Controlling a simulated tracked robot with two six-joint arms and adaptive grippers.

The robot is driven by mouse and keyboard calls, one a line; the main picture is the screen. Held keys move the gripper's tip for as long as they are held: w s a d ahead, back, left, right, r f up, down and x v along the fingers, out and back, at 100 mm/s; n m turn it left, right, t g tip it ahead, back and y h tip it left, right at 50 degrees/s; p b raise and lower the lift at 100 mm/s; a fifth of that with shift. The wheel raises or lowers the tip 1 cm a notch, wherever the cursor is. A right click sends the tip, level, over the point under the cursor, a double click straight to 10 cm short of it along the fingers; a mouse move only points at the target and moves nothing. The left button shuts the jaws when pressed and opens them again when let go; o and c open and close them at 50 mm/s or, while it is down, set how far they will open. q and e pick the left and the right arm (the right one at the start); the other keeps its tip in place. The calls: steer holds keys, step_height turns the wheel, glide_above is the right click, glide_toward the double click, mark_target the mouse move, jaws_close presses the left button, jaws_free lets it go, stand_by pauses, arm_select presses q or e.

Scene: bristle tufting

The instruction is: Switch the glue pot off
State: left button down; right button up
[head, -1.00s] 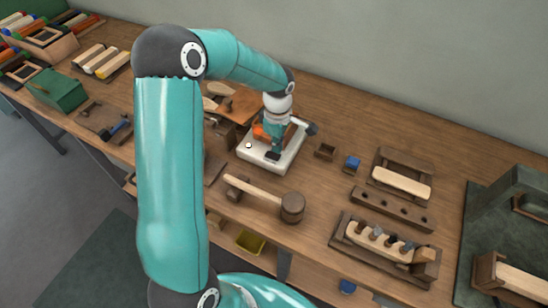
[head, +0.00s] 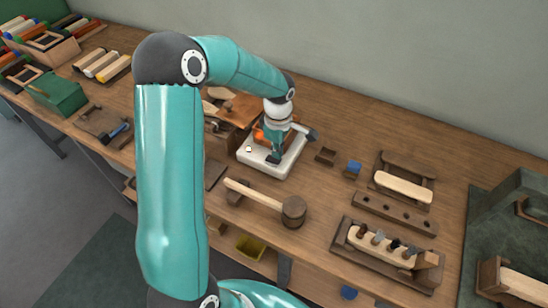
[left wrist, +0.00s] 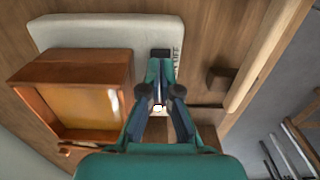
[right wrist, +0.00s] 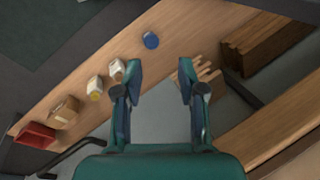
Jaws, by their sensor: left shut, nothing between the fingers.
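A small bright lamp (left wrist: 158,108) shows between the fingers. My left gripper (head: 275,160) is shut and empty, pointing down at the base, its tips (left wrist: 160,64) at the switch's edge; contact cannot be told. My right gripper (right wrist: 160,68) is open and empty.
A wooden mallet (head: 293,211) lies in front of the base. Bare tabletop lies behind and right.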

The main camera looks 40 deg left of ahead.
arm_select(q)
steer(key=shift+f+b, duration=1.2)
steer(key=shift+b, duration=0.05)
stand_by(0.9)
steer(key=shift+r+p, duration=1.95)
steer(key=shift+r, duration=1.55)
steer(key=shift+s, duration=0.1)
